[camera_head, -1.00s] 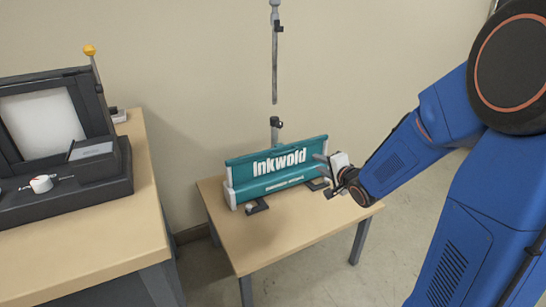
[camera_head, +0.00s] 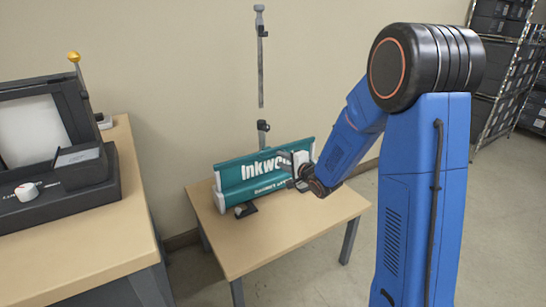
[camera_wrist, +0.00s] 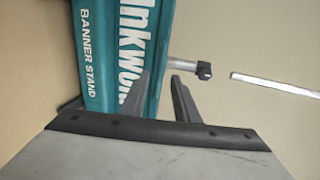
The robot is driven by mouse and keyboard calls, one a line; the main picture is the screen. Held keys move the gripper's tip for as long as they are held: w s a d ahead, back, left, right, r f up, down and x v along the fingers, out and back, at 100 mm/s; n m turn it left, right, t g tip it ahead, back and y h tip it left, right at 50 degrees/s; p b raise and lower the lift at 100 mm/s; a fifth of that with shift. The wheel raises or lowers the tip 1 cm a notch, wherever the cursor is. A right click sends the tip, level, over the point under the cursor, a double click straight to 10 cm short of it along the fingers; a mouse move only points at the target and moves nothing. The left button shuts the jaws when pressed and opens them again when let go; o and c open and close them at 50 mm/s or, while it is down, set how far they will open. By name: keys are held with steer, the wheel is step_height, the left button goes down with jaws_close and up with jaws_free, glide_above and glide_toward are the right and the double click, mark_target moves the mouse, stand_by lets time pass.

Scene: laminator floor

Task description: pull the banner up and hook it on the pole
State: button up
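The teal Inkwold banner stand (camera_head: 235,172) sits on the small wooden table, its banner showing only as a low strip. My gripper (camera_head: 290,160) is at the banner's right part and covers the end of its lettering. In the wrist view the two dark fingers (camera_wrist: 158,95) are spread, with the banner's top edge (camera_wrist: 162,40) seen between and beyond them; contact cannot be told. Behind the banner stands a short pole stub with a black clamp (camera_head: 263,127). A thin grey pole (camera_head: 261,70) shows above it against the wall, with a visible gap between.
A larger table (camera_head: 90,235) at left carries a dark machine (camera_head: 40,140) with a yellow knob. Shelving with dark boxes (camera_head: 510,60) stands at the far right. Open floor lies right of the small table.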

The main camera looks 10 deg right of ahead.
mark_target(273, 155)
steer(key=x, duration=0.7)
steer(key=shift+w, duration=0.15)
jaws_close()
